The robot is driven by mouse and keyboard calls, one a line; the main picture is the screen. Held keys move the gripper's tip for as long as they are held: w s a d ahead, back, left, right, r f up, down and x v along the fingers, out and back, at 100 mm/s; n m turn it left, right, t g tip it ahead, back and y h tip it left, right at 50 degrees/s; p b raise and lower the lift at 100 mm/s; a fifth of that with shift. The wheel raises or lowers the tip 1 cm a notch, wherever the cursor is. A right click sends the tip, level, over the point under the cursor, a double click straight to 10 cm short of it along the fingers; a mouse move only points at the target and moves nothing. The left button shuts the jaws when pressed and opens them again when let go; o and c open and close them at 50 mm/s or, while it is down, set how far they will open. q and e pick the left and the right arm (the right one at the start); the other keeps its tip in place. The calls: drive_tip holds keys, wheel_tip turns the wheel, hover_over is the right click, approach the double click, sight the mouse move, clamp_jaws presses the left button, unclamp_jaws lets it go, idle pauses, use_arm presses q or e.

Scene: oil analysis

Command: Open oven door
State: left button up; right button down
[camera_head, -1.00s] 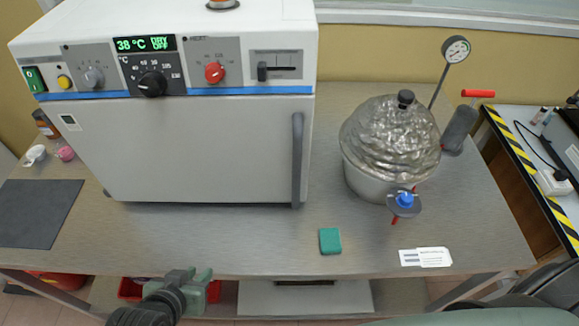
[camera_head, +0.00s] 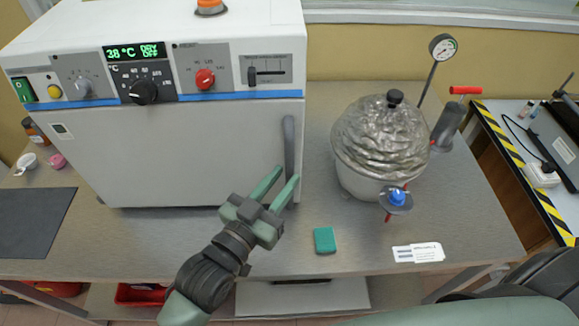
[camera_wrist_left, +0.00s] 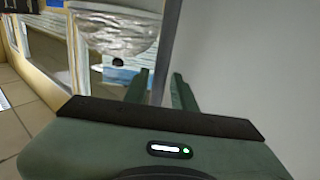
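The white oven (camera_head: 180,150) stands on the bench with its door closed. Its dark grey vertical handle (camera_head: 289,140) is on the door's right edge. My left gripper (camera_head: 287,174) is open, with its green fingers spread at the handle's lower part, which they partly hide. In the left wrist view, the open fingers (camera_wrist_left: 171,90) point along the pale door (camera_wrist_left: 250,60), and the grey handle (camera_wrist_left: 167,45) rises near the fingertips. I cannot tell whether they touch it. My right gripper is not in view.
A foil-covered vessel (camera_head: 385,140) with a gauge (camera_head: 444,47) stands right of the oven. A green block (camera_head: 324,240) and a white label card (camera_head: 418,252) lie near the bench's front edge. The bench in front of the door is mostly clear.

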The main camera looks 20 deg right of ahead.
sight(287, 175)
use_arm(q)
drive_tip(key=shift+x, duration=1.5)
clamp_jaws()
